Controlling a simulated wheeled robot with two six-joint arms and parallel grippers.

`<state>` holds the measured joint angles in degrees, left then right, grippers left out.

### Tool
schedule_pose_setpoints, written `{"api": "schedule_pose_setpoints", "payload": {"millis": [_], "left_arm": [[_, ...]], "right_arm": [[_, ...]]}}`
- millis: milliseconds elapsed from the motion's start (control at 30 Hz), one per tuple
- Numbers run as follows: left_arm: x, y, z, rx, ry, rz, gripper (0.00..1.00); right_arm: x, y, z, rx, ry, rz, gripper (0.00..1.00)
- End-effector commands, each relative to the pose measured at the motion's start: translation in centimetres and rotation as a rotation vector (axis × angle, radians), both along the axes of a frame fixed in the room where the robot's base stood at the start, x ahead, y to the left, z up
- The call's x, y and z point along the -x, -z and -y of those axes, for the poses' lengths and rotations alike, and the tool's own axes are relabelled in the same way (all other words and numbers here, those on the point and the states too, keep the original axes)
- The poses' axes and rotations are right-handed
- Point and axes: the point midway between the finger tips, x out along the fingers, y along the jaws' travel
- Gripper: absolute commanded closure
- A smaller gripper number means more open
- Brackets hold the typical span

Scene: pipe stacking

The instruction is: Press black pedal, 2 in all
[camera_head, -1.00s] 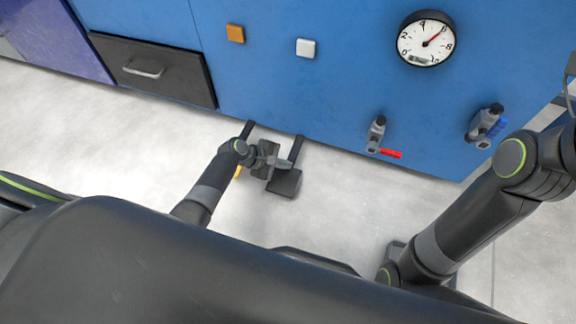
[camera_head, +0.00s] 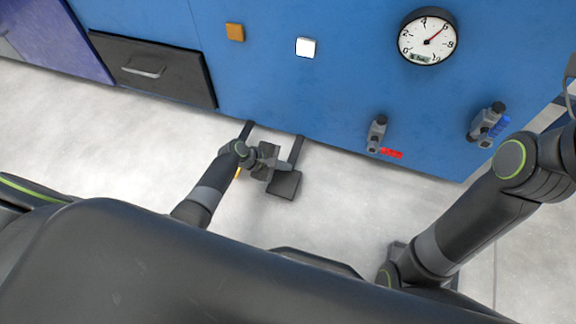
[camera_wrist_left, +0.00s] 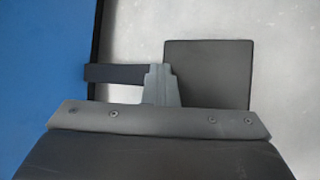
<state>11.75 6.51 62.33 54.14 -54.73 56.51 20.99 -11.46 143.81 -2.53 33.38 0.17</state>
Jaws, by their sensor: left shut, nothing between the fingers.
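Two dark pedals hang on black arms from the foot of the blue wall. The right black pedal (camera_head: 285,184) shows its square pad clearly; a dark pad and arm also show in the left wrist view (camera_wrist_left: 215,72). The left pedal (camera_head: 248,131) is largely hidden by my left wrist and gripper. My left gripper (camera_head: 280,163) is shut and empty, at the pedals and close to the right one's pad and arm. Its shut fingers show in the left wrist view (camera_wrist_left: 159,82), overlapping the pad's edge; I cannot tell whether they touch. My right gripper is out of view.
The blue wall carries an orange square (camera_head: 235,32), a white square (camera_head: 306,47), a round gauge (camera_head: 427,36) and two grey valve-like handles (camera_head: 377,131) (camera_head: 485,122). A dark drawer (camera_head: 155,70) is at left. A bit of yellow (camera_head: 238,173) shows beside my left wrist. Pale floor around is clear.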

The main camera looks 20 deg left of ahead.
Motion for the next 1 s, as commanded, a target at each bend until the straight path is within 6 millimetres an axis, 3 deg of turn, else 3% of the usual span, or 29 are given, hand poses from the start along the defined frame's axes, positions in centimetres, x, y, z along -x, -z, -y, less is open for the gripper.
{"api": "schedule_pose_setpoints", "payload": {"millis": [700,1000], "left_arm": [[0.2,0.8,0.0,-0.002,0.001,-0.005,1.00],[0.3,-0.4,0.0,-0.002,0.001,-0.006,1.00]], "right_arm": [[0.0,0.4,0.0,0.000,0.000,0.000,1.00],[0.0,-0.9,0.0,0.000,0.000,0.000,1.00]]}}
